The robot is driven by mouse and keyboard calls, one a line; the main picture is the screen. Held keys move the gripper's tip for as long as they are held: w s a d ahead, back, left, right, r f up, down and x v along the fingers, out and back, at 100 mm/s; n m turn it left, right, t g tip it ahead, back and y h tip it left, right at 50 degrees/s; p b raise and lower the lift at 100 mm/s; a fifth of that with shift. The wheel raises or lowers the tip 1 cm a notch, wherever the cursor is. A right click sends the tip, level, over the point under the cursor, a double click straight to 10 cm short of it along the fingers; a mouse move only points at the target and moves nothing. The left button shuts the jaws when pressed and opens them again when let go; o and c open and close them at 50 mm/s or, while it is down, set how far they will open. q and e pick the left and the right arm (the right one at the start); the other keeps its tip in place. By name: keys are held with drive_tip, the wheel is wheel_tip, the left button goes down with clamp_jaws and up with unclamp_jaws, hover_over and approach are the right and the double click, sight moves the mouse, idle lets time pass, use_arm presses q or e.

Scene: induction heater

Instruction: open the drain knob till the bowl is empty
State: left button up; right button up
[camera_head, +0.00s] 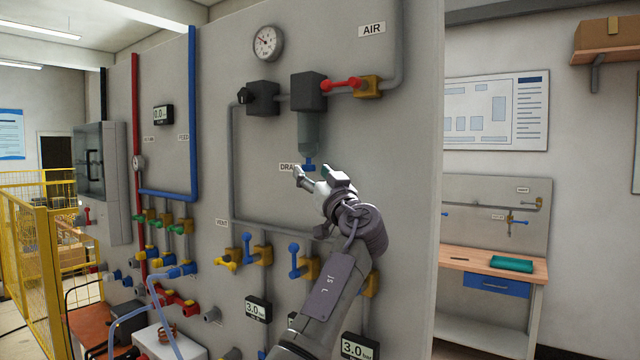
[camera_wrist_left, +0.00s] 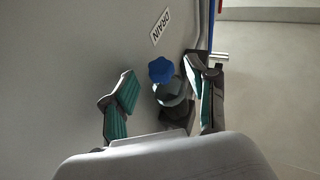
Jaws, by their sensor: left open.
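The blue drain knob (camera_head: 309,162) sits under the grey filter bowl (camera_head: 309,130) on the wall panel, beside the DRAIN label (camera_head: 287,167). My left gripper (camera_head: 318,173) is open just below the knob, pointing up at it. In the left wrist view the blue knob (camera_wrist_left: 161,69) shows between the two open fingers (camera_wrist_left: 162,95), with the bowl partly visible behind it. I cannot tell whether a finger touches the knob. The bowl looks dull grey, and any liquid level in it is not clear. My right gripper is not in view.
A red-handled valve (camera_head: 342,84) is right of the bowl's black head, and a pressure gauge (camera_head: 268,43) is above. Blue-handled valves (camera_head: 294,260) and pipes line the panel below. A workbench (camera_head: 490,262) stands beyond the panel's right edge.

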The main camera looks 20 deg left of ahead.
use_arm(q)
drive_tip(key=v, duration=0.7)
